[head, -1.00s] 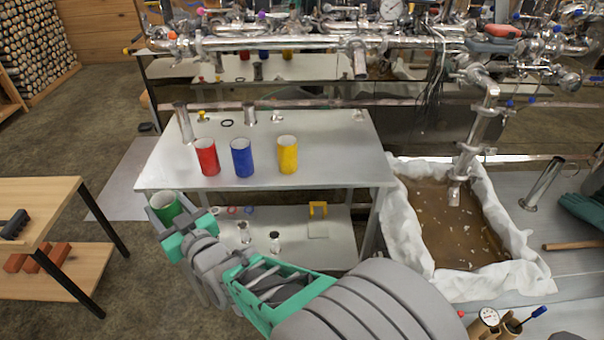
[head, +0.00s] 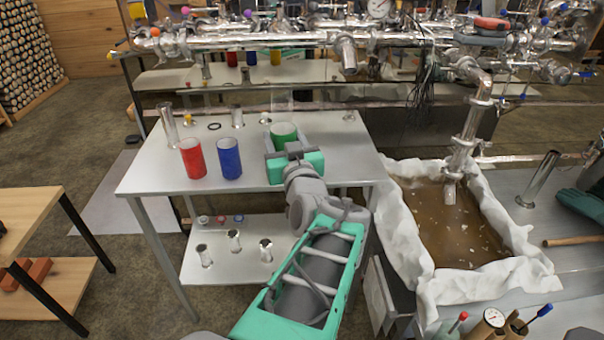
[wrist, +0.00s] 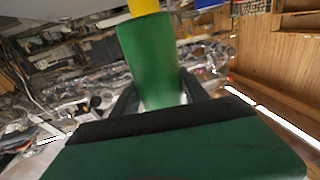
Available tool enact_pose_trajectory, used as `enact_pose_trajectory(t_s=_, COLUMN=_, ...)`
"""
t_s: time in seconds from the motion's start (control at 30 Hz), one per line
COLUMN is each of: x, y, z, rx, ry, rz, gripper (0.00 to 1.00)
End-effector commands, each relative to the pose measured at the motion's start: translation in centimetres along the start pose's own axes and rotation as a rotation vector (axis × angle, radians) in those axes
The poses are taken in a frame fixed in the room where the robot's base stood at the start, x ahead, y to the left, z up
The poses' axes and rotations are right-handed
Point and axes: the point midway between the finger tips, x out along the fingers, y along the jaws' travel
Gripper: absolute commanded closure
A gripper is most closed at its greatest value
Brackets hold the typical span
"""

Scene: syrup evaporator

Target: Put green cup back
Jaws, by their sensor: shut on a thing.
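The green cup (head: 284,131) is held upright over the right part of the grey metal table. My gripper (head: 285,152) is shut on it, with a finger on either side. The wrist view also shows the green cup (wrist: 150,60) between my fingers. A yellow cup (wrist: 143,7) shows just past the green cup in the wrist view; in the head view it is hidden behind my gripper and the green cup. I cannot tell whether the two cups touch. The blue cup (head: 230,158) and red cup (head: 193,158) stand upright to the left.
The grey metal table (head: 150,178) also holds metal cylinders (head: 168,124) and a black ring (head: 214,126) behind the cups. A pan of brown liquid (head: 430,225) with white cloth edges lies to the right. A wooden table (head: 35,215) stands at the left.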

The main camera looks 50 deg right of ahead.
Motion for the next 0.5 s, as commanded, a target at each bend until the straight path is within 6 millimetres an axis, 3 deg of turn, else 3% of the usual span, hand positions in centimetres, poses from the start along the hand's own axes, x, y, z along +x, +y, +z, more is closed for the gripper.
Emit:
enact_pose_trajectory(t_s=0.1, x=-0.7, y=2.2, z=-1.4, rx=-0.003, ry=0.004, rz=0.042, gripper=0.95)
enact_pose_trajectory(t_s=0.27, x=-0.7, y=3.3, z=-1.9, rx=-0.001, ry=-0.001, rz=0.059, gripper=0.95)
enact_pose_trajectory(t_s=0.5, x=3.4, y=4.4, z=0.2, rx=0.003, ry=-0.005, rz=0.056, gripper=0.95)
